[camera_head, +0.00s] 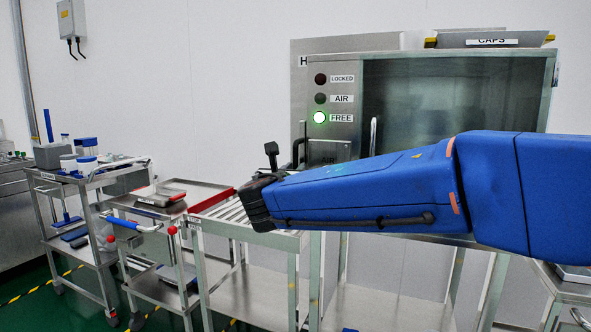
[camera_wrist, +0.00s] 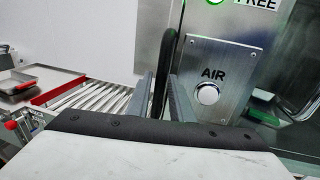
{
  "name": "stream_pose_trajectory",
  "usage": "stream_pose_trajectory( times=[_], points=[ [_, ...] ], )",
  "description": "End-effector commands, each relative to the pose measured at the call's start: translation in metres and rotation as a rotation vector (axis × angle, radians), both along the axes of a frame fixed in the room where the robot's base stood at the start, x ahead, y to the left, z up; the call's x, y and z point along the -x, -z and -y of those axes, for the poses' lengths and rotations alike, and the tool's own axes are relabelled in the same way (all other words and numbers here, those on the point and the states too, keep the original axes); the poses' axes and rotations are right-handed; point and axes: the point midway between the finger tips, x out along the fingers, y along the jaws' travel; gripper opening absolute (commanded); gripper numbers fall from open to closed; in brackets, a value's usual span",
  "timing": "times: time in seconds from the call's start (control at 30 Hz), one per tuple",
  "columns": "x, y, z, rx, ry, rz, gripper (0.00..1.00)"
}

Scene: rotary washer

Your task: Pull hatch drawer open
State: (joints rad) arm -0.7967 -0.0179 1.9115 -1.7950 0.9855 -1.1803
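The steel hatch (camera_head: 325,165) stands against the wall, with a control panel on its left side and a dark glass front. A dark upright handle (camera_head: 297,151) shows at the panel's left edge, partly hidden by my arm in the head view. The same handle (camera_wrist: 164,62) shows in the wrist view, rising between the two grey fingers of my gripper (camera_wrist: 160,88). The fingers are apart, one on either side of the handle in the picture. I cannot tell whether they touch it. In the head view my gripper's fingertips are hidden.
The green FREE light (camera_head: 319,118) is lit. A round white AIR button (camera_wrist: 208,94) sits right of my fingers. A roller conveyor (camera_head: 240,213) and a cart with a red-edged tray (camera_head: 205,190) stand to the left. Another cart (camera_head: 75,185) is farther left.

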Motion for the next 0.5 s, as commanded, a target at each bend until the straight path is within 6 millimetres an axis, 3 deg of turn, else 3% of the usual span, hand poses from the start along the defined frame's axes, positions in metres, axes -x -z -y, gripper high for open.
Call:
stream_pose_trajectory(
  times=[0.43, 0.47, 0.5],
  points=[
    [-0.0109, 0.0003, 0.0018, 0.000, 0.000, -0.001, 0.20],
    [-0.0109, 0.0003, 0.0018, 0.000, 0.000, -0.001, 0.18],
    [-0.0108, 0.0003, 0.0018, 0.000, 0.000, -0.001, 0.08]
  ],
)
